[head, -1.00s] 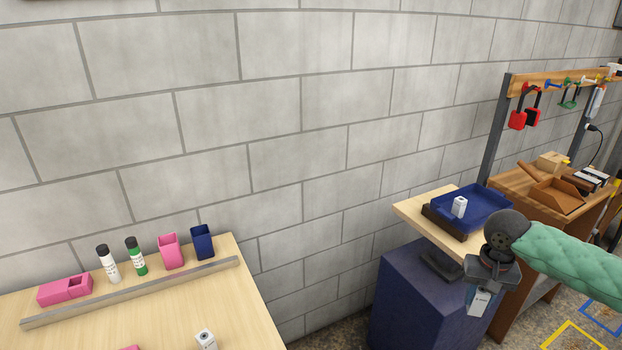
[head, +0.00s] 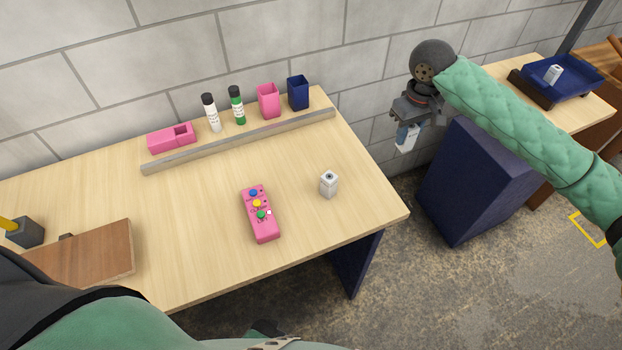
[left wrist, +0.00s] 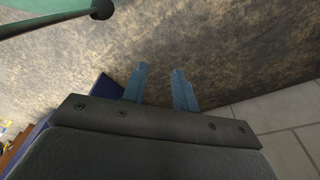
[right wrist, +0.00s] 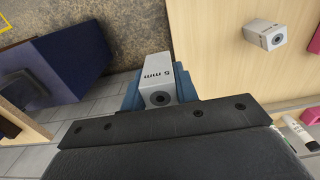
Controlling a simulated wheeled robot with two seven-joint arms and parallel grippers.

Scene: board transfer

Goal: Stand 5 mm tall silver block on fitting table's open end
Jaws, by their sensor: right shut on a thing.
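My right gripper (head: 408,130) is shut on a silver block (head: 406,142), held in the air off the right end of the near light-wood table (head: 365,200). The right wrist view shows this block (right wrist: 162,76) marked "5 mm" between blue fingers. A similar silver block (head: 329,184) stands upright on that table near its right end; it also shows in the right wrist view (right wrist: 265,35). A third pale block (head: 553,74) is in the blue tray. My left gripper (left wrist: 160,80) is open and empty above the floor.
A pink box with coloured buttons (head: 260,213) lies mid-table. A grey rail (head: 240,140) runs along the back, with bottles and pink and blue holders behind it. A brown board (head: 90,252) is at left. The blue tray (head: 580,85) sits on a far table. The right front corner is bare.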

